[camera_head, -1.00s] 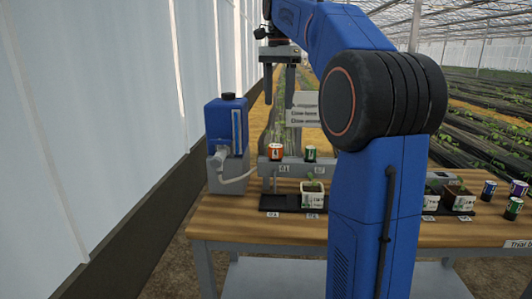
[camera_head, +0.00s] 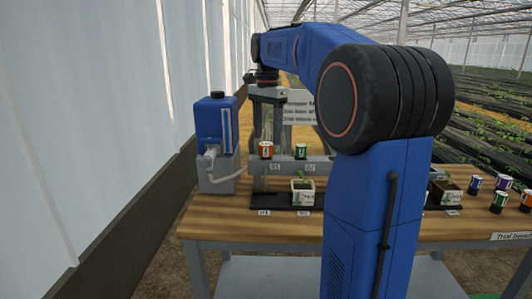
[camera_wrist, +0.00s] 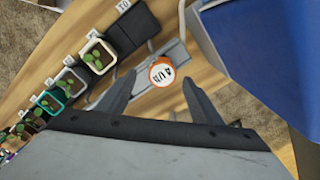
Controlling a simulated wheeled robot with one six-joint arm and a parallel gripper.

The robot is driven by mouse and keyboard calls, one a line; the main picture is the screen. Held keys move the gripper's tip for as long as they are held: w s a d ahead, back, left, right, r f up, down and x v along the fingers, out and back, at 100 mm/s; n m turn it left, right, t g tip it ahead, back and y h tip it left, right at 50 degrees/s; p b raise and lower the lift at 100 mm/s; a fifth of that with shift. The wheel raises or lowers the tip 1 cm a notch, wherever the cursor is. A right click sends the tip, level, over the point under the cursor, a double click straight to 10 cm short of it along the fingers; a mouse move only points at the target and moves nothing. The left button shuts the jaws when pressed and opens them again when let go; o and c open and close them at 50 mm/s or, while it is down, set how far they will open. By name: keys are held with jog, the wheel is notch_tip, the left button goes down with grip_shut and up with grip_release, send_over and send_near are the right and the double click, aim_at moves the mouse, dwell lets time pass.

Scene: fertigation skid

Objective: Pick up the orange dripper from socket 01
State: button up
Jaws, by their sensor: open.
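The orange dripper (camera_head: 266,151) with a white label stands upright in socket 01 at the left end of the grey rail (camera_head: 285,166). My gripper (camera_head: 267,136) is open and points down, with its fingers just above the dripper in the head view. In the wrist view the orange dripper (camera_wrist: 161,71) shows its white top, lettered in black, between the spread fingertips. I see no clear contact. A green dripper (camera_head: 300,152) stands in socket 02, to the right.
A blue tank (camera_head: 215,122) on a grey base stands close on the left, with a pale hose to the rail. A white potted seedling (camera_head: 303,191) stands on a black tray in front. Several loose drippers stand at the bench's right end. A sign is behind the rail.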

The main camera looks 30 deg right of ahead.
aim_at(266, 144)
jog(key=shift+w+a+f, duration=0.15)
jog(key=shift+f, duration=2.45)
jog(key=c, duration=1.1)
